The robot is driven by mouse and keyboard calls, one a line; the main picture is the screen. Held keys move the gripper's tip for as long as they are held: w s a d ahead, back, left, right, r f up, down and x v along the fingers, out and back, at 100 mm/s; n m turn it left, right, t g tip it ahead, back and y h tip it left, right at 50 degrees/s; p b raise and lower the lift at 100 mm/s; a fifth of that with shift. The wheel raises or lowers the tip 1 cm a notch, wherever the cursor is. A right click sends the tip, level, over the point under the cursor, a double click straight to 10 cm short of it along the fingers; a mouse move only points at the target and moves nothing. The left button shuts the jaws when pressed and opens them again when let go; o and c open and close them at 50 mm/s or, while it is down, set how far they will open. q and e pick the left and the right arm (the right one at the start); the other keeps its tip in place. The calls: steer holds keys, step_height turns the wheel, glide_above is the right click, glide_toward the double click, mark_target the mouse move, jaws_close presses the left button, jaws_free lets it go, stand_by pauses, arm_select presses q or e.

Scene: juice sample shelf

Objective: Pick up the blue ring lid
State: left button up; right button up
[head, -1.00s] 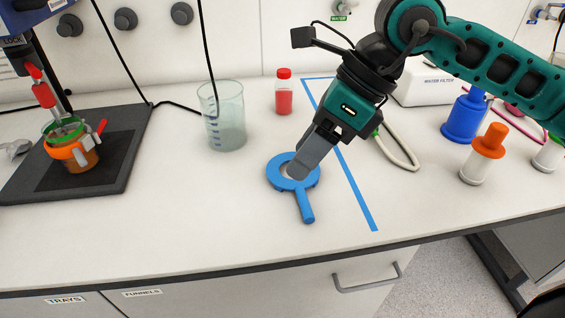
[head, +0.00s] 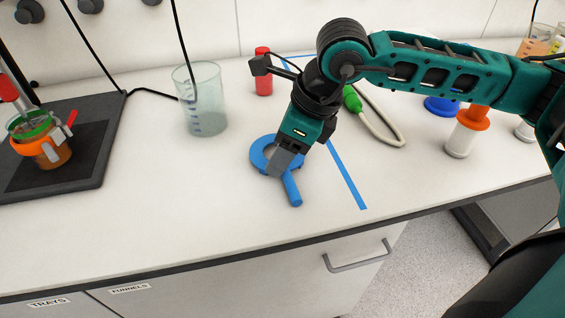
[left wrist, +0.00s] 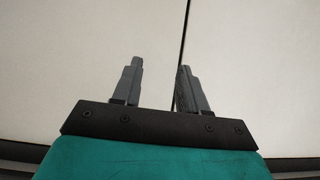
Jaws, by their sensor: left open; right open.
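The blue ring lid (head: 292,190) lies flat on the white bench, its handle pointing toward the front edge. My right gripper (head: 280,165) is open and reaches down over the ring, at the side where the handle joins. Its fingers hide part of the ring, and I cannot tell whether they touch it. My left gripper (left wrist: 156,75) shows only in the left wrist view, open and empty, in front of pale cabinet panels.
A clear beaker (head: 201,100) with a black cable stands behind and left of the lid. A red bottle (head: 263,75) is behind it. Blue tape (head: 346,178) runs to its right. An orange-capped bottle (head: 462,138) stands farther right. The front-left bench is clear.

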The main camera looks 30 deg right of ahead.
steer(key=shift+x, duration=1.2)
jaws_close()
